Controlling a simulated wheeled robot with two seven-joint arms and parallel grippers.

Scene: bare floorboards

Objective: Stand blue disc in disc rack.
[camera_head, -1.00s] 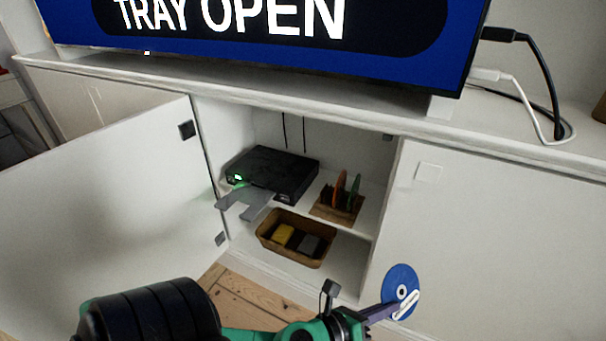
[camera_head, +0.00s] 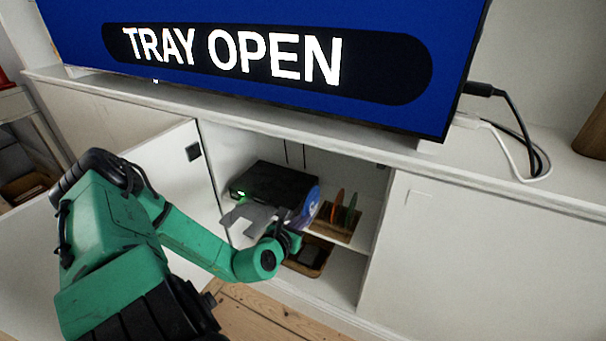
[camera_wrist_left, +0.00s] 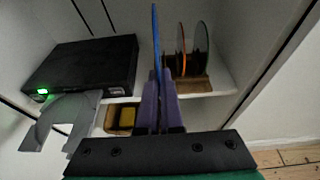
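My left gripper (camera_head: 292,228) reaches into the open cabinet and is shut on the blue disc (camera_head: 312,204). In the left wrist view the disc (camera_wrist_left: 156,42) stands upright, almost edge-on, between the purple fingers (camera_wrist_left: 162,85). The wooden disc rack (camera_head: 345,235) is on the cabinet shelf, just right of the held disc. It holds an orange disc (camera_head: 338,206) and a green disc (camera_head: 351,206), both upright. In the left wrist view the rack (camera_wrist_left: 193,86) is partly hidden behind the fingers. My right gripper is out of view.
A black disc player (camera_head: 268,182) with its grey tray (camera_head: 245,217) out stands left of the rack. The open cabinet door (camera_head: 178,150) is left; a closed door (camera_head: 480,260) is right.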

